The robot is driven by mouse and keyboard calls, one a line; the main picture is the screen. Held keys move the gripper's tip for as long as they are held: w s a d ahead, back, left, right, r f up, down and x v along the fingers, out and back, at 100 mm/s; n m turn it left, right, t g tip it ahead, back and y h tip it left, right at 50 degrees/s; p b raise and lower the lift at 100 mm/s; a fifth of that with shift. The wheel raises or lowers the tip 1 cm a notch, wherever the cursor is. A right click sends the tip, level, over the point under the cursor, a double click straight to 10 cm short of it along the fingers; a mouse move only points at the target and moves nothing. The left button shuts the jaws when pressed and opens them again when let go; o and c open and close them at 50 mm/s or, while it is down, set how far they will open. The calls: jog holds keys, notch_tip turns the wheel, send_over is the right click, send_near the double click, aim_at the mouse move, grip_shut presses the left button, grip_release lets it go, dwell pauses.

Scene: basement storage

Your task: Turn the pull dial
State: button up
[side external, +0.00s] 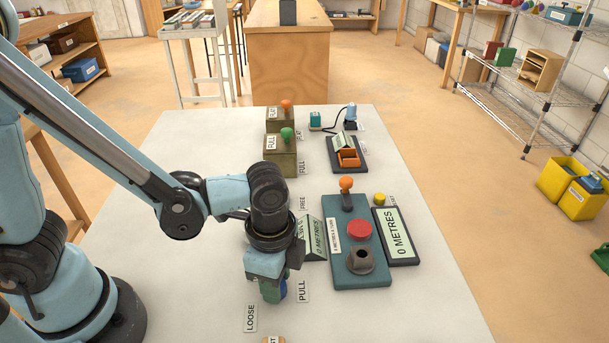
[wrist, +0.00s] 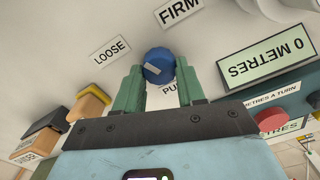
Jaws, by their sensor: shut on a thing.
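The pull dial (wrist: 160,58) is a round blue knob with a white mark on its face, on the white table among the LOOSE, FIRM and PULL labels. In the wrist view the mark lies toward the lower left of the knob. My gripper (wrist: 158,75) has its two green fingers shut on the dial, one on each side. In the side external view my gripper (side external: 272,292) points down at the table beside the PULL label (side external: 302,291), and it hides most of the dial.
Right of my gripper stands a teal panel (side external: 374,270) with an orange-topped lever, a red button and a dark socket. A "0 METRES" display (side external: 401,244) lies beside it. Another green display (side external: 315,240) stands close behind my gripper. Boxes with green and orange knobs (side external: 280,155) stand farther back.

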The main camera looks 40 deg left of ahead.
jog(key=shift+n, duration=0.6)
jog(key=o, duration=1)
jog(key=shift+o, duration=0.2)
jog(key=shift+r, duration=0.1)
notch_tip(320, 180, up, 12)
jog(key=shift+a, duration=0.1)
jog(key=w+a+n+t, duration=0.3)
jog(key=a+n+t, duration=0.4)
jog(key=a+n, duration=0.4)
jog(key=a, duration=0.4)
jog(key=shift+w+a+r+n, duration=0.2)
jog(key=shift+w+r+n, duration=0.15)
jog(key=shift+w+n, duration=0.05)
